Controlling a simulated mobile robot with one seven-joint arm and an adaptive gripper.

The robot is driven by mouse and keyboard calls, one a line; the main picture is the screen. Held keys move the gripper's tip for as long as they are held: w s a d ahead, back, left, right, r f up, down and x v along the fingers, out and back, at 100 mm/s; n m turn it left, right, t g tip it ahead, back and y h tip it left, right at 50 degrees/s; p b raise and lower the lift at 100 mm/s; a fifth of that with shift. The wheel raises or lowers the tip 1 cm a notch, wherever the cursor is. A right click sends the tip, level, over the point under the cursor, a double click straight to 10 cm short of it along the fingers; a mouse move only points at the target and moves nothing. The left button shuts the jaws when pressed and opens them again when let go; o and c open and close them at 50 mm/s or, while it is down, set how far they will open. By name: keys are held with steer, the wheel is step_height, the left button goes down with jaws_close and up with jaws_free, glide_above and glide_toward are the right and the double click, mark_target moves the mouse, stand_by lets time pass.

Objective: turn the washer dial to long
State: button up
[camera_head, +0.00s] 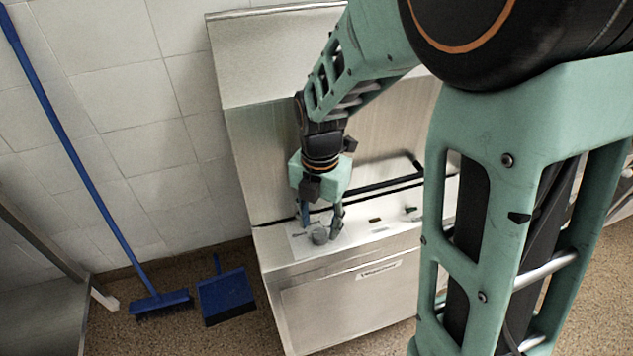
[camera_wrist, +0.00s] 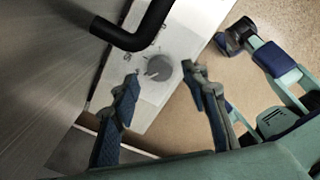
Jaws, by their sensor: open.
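The washer (camera_head: 345,290) is a steel machine with a pale control panel along its front top edge. Its grey round dial (camera_head: 320,236) sits at the left end of that panel. In the wrist view the dial (camera_wrist: 159,68) shows with small markings beside it, too small to read. My gripper (camera_head: 321,222) is open above the panel, with its fingers pointing down at the dial. In the wrist view my gripper (camera_wrist: 163,84) has one finger to each side of the dial. I cannot tell whether either finger touches it.
A black bar handle (camera_head: 385,181) runs across the washer behind the panel, and its bent end (camera_wrist: 135,38) is close in the wrist view. A blue broom (camera_head: 160,303) and a blue dustpan (camera_head: 226,295) stand left of the washer. A steel table (camera_head: 40,235) is at far left.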

mark_target(319, 233)
steer(key=shift+f, duration=1.5)
steer(key=shift+c, duration=0.4)
jaws_close()
